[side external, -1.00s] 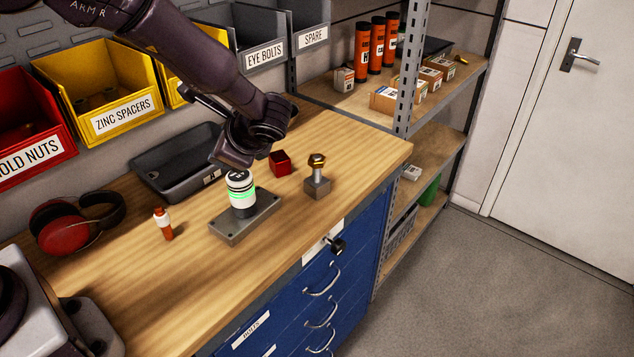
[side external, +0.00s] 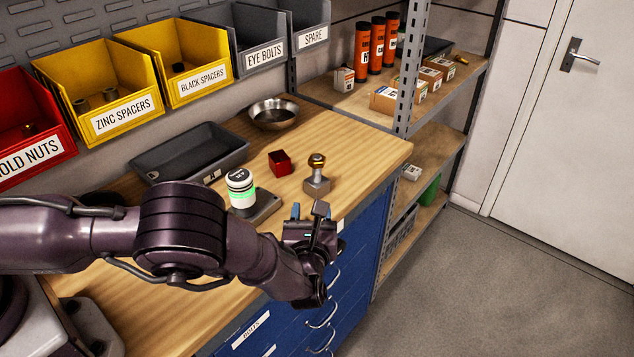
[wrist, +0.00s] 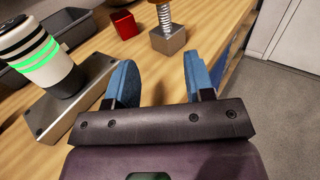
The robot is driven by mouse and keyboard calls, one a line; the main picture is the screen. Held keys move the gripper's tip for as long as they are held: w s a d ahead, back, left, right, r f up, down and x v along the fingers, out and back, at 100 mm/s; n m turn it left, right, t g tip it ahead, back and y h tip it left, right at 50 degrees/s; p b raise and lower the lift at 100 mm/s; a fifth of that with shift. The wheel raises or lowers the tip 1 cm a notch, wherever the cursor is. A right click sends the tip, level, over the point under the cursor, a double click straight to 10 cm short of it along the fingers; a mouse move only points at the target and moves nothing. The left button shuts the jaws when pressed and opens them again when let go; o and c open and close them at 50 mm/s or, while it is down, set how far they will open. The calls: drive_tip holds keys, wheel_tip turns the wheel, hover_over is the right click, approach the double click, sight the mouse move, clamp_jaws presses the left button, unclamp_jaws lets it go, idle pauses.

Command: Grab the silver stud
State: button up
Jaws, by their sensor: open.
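The silver stud (side external: 317,172) stands upright in a small grey metal block (side external: 316,187) near the right end of the workbench, with a gold nut (side external: 317,160) on top. In the wrist view the threaded stud (wrist: 164,17) shows at the top, beyond the fingertips and roughly between them; its upper end is mostly cut off by the frame. My gripper (side external: 308,210) is near the bench's front edge, in front of the block and apart from it. Its two blue fingers (wrist: 158,72) are spread with nothing between them.
A white and black canister with a green glowing band (side external: 241,188) stands on a grey plate left of my gripper. A small red box (side external: 280,162) sits behind the block, to its left. A grey tray (side external: 190,153) and a metal bowl (side external: 273,113) are farther back.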

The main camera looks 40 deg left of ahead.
sight(317, 174)
drive_tip(key=x, duration=0.7)
drive_tip(key=shift+w+a, duration=0.1)
drive_tip(key=shift+w, duration=0.1)
drive_tip(key=shift+x, duration=2.7)
drive_tip(key=shift+w+r, duration=0.1)
drive_tip(key=shift+w, duration=0.05)
drive_tip(key=shift+c, duration=0.5)
drive_tip(key=shift+d+r, duration=0.1)
drive_tip(key=shift+d, duration=0.15)
clamp_jaws()
